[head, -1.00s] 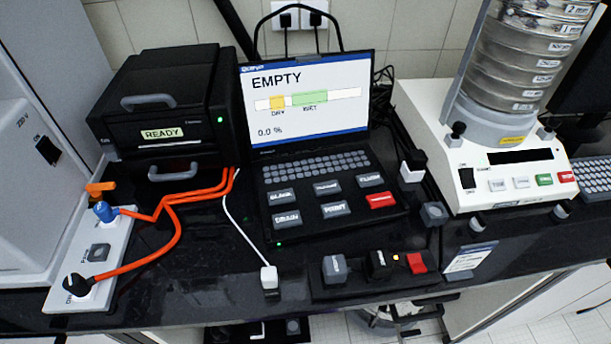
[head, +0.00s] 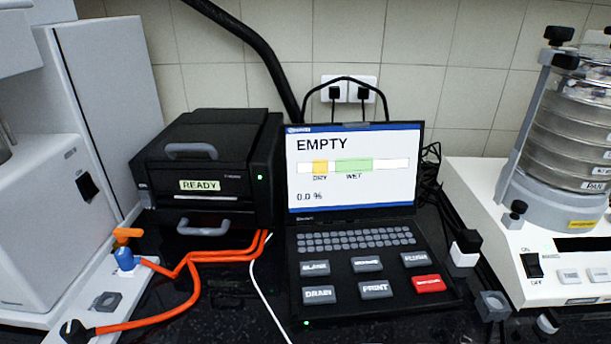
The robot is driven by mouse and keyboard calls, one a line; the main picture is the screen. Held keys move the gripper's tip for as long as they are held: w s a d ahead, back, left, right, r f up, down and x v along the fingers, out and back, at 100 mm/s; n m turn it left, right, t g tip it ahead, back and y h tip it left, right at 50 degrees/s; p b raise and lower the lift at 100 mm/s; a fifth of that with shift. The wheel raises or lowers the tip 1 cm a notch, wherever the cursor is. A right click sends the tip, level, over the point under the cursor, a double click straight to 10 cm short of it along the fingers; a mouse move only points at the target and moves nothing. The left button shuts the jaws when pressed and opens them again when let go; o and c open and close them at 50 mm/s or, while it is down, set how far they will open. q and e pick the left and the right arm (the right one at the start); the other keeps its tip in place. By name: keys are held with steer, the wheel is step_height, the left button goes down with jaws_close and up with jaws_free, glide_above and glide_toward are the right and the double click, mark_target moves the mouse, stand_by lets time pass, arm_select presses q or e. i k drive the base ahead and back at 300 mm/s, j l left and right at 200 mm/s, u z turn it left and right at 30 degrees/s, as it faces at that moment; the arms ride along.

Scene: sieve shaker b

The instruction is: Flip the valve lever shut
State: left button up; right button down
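The valve has a blue body (head: 125,258) with a small orange lever (head: 128,234) on top. It stands on a white panel (head: 45,342) at the lower left in the head view. The lever lies roughly level, pointing sideways across the body. An orange hose (head: 185,262) runs from the valve's right side towards the black printer-like box. I cannot tell from the picture whether the lever's position is open or shut. Neither of my grippers is in view.
A black box labelled READY (head: 200,185) stands behind the valve. A laptop-like console (head: 355,165) shows EMPTY and 0.0 %. A large pale machine (head: 45,215) stands close on the left. A sieve shaker (head: 520,260) stands at right.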

mark_target(121, 234)
steer(key=u, duration=1.3)
